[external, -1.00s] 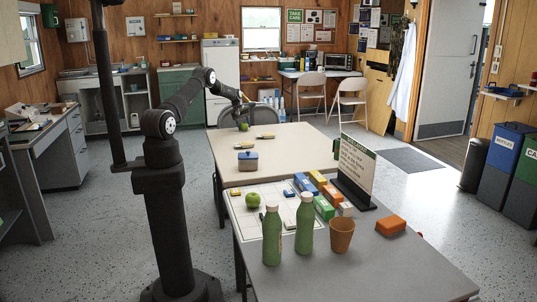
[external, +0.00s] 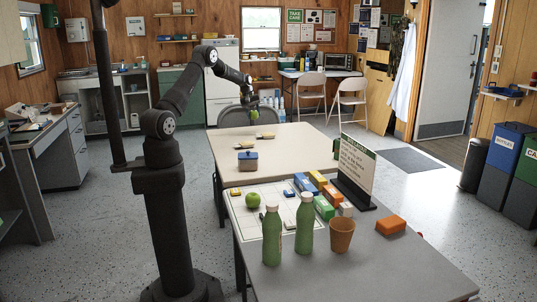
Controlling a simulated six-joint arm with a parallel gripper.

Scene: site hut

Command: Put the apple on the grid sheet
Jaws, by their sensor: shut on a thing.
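My gripper (external: 252,103) is shut on a green apple (external: 254,115) and holds it a little above the far end of the beige table. The grid sheet (external: 239,217), white with faint lines, lies on the near grey table. Another green apple (external: 253,200) rests on the left part of the sheet. Small blue and yellow blocks lie near the sheet's far edge. The fingertips are too small to see in detail.
Two green bottles (external: 272,236) and a brown cup (external: 341,235) stand at the sheet's near side. Several coloured boxes (external: 322,206) and a standing sign (external: 356,170) are to the right. A blue-lidded container (external: 248,160) sits on the beige table (external: 290,155), whose middle is mostly clear.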

